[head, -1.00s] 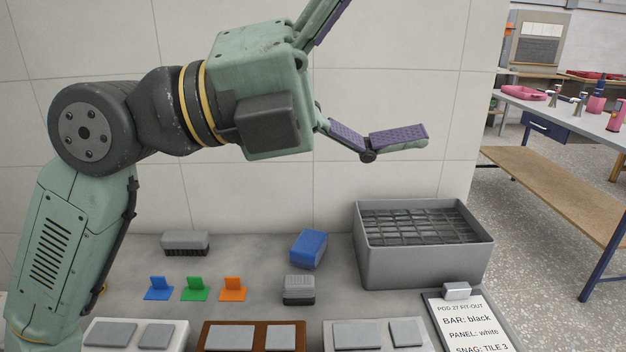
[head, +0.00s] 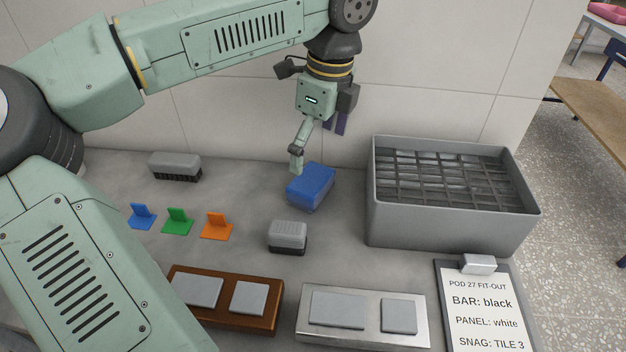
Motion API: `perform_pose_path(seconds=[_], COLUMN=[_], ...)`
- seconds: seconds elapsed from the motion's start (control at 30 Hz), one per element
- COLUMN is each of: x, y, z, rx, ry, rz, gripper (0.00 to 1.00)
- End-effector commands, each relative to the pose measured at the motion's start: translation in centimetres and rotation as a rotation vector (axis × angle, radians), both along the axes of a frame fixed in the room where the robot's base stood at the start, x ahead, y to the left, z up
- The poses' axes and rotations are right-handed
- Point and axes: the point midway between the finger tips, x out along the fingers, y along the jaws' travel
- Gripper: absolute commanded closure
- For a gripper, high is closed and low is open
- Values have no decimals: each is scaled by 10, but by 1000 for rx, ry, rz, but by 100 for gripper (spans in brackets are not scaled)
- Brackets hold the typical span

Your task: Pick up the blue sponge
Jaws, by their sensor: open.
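The blue sponge (head: 311,187) is a small block lying on the grey counter (head: 215,265) near the wall, left of the grey bin. My gripper (head: 314,160) points down just above and behind it. One green finger reaches down at the sponge's upper left edge; whether it touches the sponge I cannot tell. The other finger, with a purple pad, is partly hidden behind the gripper body. The jaws are open and hold nothing.
A grey bin (head: 385,219) with a grid stands right of the sponge. Grey brushes (head: 288,234) (head: 176,164) sit in front and to the left. Blue (head: 140,215), green (head: 177,221) and orange (head: 215,226) tabs, switch panels (head: 362,342) and a clipboard (head: 448,320) lie nearer.

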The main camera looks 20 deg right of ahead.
Motion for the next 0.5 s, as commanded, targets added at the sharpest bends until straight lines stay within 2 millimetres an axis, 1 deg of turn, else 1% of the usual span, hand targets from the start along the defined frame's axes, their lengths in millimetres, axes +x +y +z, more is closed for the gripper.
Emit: perform_pose_path(seconds=[0.1, 0.37, 0.5], x=[1, 1, 0], y=[1, 5, 9], z=[-17, -37, -58], rx=[-1, -4, -4], ry=[3, 3, 5], rz=[-3, -4, -7], gripper=[0, 0, 0])
